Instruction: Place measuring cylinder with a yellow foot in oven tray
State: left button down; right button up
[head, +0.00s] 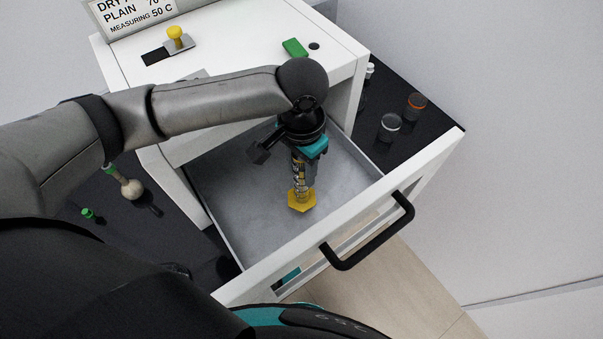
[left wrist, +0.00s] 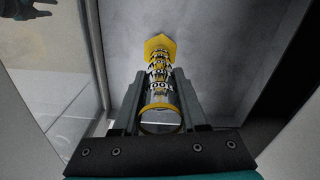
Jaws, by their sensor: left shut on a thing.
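The measuring cylinder (head: 301,181) has a yellow foot, black and yellow markings and a clear wall. My left gripper (head: 304,160) is shut on its upper part and holds it upright, foot down, inside the pulled-out oven tray (head: 235,205). In the left wrist view the cylinder (left wrist: 160,78) lies between the two fingers of the gripper (left wrist: 160,95), with its yellow foot over the grey tray floor (left wrist: 205,40). I cannot tell whether the foot touches the floor.
The tray's white front with a black handle (head: 368,232) faces the lower right. The white oven housing (head: 230,55) stands behind, with a sign on top. The tray floor around the cylinder is clear.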

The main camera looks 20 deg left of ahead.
pick_arm(q)
jog(key=shift+f, duration=1.25)
jog(key=shift+c, duration=2.2)
grip_release()
jog(key=shift+f, duration=0.1)
notch_tip(320, 180, up, 12)
jog(key=shift+p, duration=0.35)
